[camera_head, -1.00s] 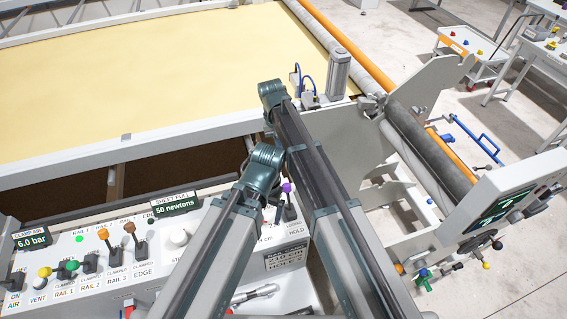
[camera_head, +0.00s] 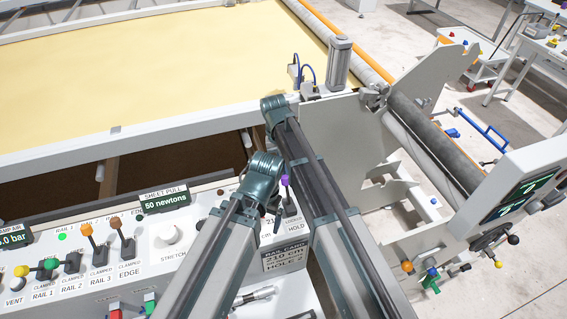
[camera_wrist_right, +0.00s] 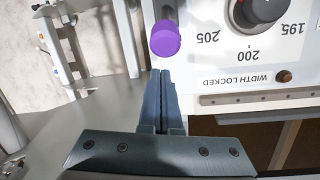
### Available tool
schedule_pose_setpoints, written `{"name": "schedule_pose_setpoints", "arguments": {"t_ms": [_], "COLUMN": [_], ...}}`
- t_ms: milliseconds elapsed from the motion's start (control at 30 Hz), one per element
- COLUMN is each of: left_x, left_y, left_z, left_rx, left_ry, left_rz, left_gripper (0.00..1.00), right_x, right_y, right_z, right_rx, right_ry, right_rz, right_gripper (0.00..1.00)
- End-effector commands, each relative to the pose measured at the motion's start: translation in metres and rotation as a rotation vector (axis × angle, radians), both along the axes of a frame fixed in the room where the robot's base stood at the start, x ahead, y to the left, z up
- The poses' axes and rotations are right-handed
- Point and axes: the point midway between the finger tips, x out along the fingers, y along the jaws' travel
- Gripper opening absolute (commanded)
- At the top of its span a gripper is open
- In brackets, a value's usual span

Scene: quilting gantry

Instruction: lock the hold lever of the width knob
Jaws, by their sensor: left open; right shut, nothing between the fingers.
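The hold lever (camera_head: 285,181) has a purple ball and stands on the right end of the control panel, by a HOLD label. The right wrist view shows its ball (camera_wrist_right: 165,40) and the black width knob (camera_wrist_right: 257,10) near the 200 mark. A small brown lamp (camera_wrist_right: 284,76) beside WIDTH LOCKED looks unlit. My right gripper (camera_wrist_right: 161,74) is shut and empty, its tips just short of the ball with a small gap; in the head view my arm hides it. My left gripper (camera_head: 270,205) is open, left of the lever; its fingers are hard to make out.
Clamp levers (camera_head: 88,236) and a white stretch knob (camera_head: 167,230) stand on the panel to the left. The roller stand (camera_head: 430,140) and a display (camera_head: 515,195) lie to the right.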

Motion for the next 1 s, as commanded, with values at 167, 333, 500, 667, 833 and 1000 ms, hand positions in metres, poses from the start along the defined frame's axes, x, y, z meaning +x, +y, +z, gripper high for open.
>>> {"name": "schedule_pose_setpoints", "arguments": {"t_ms": [167, 333, 500, 667, 833, 1000], "left_x": [0.000, 0.000, 0.000, 0.000, 0.000, 0.000], "left_y": [0.000, 0.000, 0.000, 0.000, 0.000, 0.000], "left_z": [0.010, 0.009, 0.009, 0.012, 0.015, 0.021], "left_rx": [0.000, 0.000, 0.000, 0.000, 0.000, 0.000], "left_ry": [0.000, 0.000, 0.000, 0.000, 0.000, 0.000], "left_rz": [0.000, -0.001, 0.000, 0.000, -0.001, -0.001], "left_gripper": [0.93, 0.93, 0.93, 0.93, 0.93, 0.93], "right_x": [-0.016, -0.016, -0.016, -0.020, -0.024, -0.032], "right_y": [0.000, 0.000, 0.000, -0.001, -0.003, -0.005], "right_z": [0.010, 0.009, 0.009, 0.011, 0.014, 0.019], "right_rx": [0.000, 0.000, 0.000, 0.007, 0.019, 0.038], "right_ry": [0.000, 0.000, 0.000, -0.022, -0.057, -0.118], "right_rz": [0.001, 0.000, 0.000, 0.000, -0.001, 0.000], "right_gripper": [0.00, 0.00, 0.00, 0.00, 0.00, 0.00]}}
